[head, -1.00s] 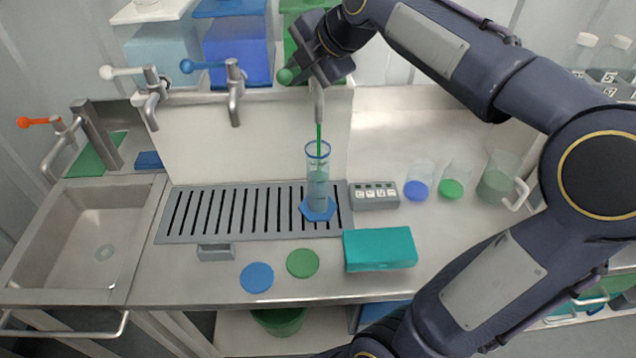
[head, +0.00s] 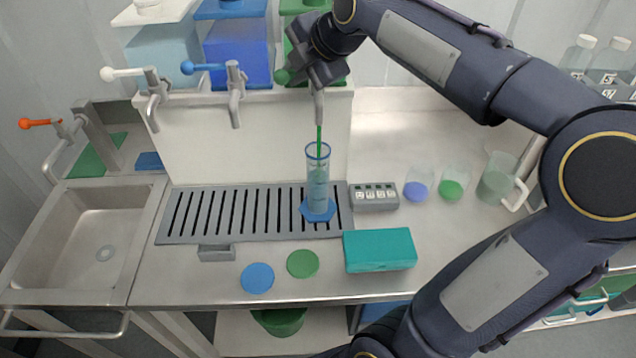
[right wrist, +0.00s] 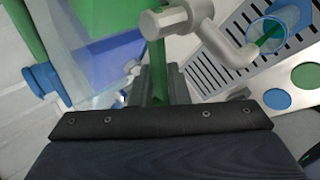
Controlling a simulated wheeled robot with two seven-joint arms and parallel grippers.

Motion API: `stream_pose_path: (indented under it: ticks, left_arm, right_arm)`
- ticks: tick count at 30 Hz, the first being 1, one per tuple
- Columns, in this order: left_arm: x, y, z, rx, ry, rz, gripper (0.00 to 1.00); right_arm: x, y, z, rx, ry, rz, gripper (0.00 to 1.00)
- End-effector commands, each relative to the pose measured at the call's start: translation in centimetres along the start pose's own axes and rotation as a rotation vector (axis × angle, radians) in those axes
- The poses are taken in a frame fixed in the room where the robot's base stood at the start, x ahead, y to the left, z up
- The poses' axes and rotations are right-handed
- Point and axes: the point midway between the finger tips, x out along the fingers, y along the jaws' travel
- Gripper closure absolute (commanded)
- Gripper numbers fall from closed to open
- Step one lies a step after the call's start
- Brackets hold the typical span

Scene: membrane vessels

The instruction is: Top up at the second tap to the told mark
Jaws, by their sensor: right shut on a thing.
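My right gripper (head: 310,74) is shut on the handle of the green tap, whose green knob (head: 283,76) sticks out to its left. The green tap's spout (head: 319,106) points down, and a thin green stream (head: 319,133) runs from it into a clear measuring cylinder (head: 318,180). The cylinder stands upright on its blue foot on the drip grating and holds bluish liquid; its exact level against the marks is too small to read. The right wrist view shows the green handle (right wrist: 158,70) between my fingers, beside the spout (right wrist: 225,45). My left gripper is out of view.
A white tap (head: 151,95) and a blue tap (head: 234,92) stand left of the green one. The slotted grating (head: 165,232) lies below. A grey block (head: 373,197), beakers (head: 417,190), a jug (head: 497,180) and a teal box (head: 380,250) stand to the right.

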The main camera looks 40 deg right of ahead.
Motion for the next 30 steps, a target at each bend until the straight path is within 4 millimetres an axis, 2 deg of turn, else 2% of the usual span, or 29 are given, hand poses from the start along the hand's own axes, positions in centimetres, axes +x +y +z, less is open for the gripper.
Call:
stream_pose_path:
  ticks: [6,12,30]
  left_arm:
    - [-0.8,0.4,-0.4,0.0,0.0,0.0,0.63]
    - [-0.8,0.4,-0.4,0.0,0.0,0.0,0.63]
    - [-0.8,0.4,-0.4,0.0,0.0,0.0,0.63]
  right_arm:
    - [0.7,0.5,-0.1,0.107,-0.115,-0.009,1.0]
    - [1.0,0.7,0.0,0.155,-0.162,-0.008,1.0]
    - [2.6,2.4,0.8,0.461,-0.482,-0.005,1.0]
